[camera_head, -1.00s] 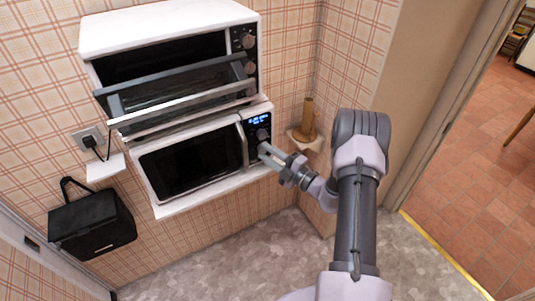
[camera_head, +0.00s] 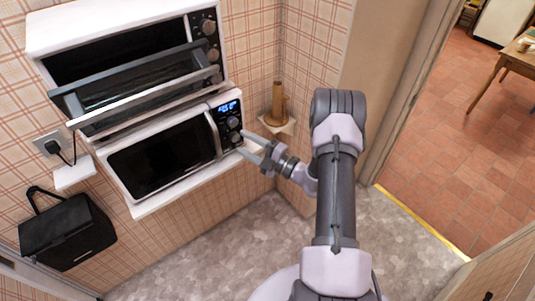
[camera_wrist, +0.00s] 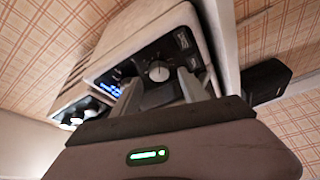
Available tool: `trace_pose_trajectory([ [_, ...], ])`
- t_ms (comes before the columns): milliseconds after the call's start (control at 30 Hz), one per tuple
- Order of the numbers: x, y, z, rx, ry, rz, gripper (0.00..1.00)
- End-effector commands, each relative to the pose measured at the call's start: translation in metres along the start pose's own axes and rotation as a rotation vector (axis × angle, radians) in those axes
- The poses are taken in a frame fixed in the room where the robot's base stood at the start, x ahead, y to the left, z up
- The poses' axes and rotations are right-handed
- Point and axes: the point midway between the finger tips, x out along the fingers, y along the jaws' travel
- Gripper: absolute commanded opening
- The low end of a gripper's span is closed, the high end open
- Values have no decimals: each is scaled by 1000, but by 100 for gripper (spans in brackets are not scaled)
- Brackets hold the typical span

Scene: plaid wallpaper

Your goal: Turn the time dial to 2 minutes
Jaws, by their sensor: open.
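The white microwave (camera_head: 165,165) sits on a wall shelf, its dark door shut. Its black right-hand panel has a lit blue display (camera_head: 228,107), an upper dial (camera_head: 233,122) and a lower dial (camera_head: 236,137). The wrist view shows the display (camera_wrist: 104,88) and a round dial with a pale pointer line (camera_wrist: 158,71). Printed marks are too small to read, so I cannot tell which dial is for time. My gripper (camera_head: 245,147) is open and empty, just in front of the lower dial. In the wrist view, my gripper (camera_wrist: 158,85) has one finger on either side of the dial; contact is unclear.
A white toaster oven (camera_head: 120,25) stands above the microwave, its glass door (camera_head: 145,85) tilted open and jutting out. A corner shelf with a brown wooden object (camera_head: 278,103) is just right of the panel. A black box (camera_head: 65,232) hangs at the left.

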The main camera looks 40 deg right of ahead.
Motion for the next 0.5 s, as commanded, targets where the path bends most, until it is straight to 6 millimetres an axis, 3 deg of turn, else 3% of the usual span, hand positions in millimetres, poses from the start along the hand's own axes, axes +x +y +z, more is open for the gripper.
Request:
trace_pose_trajectory([
  [300, -103, 1, 2, 0, -6, 2, 51],
  [500, -141, 0, 1, 0, -3, 1, 51],
])
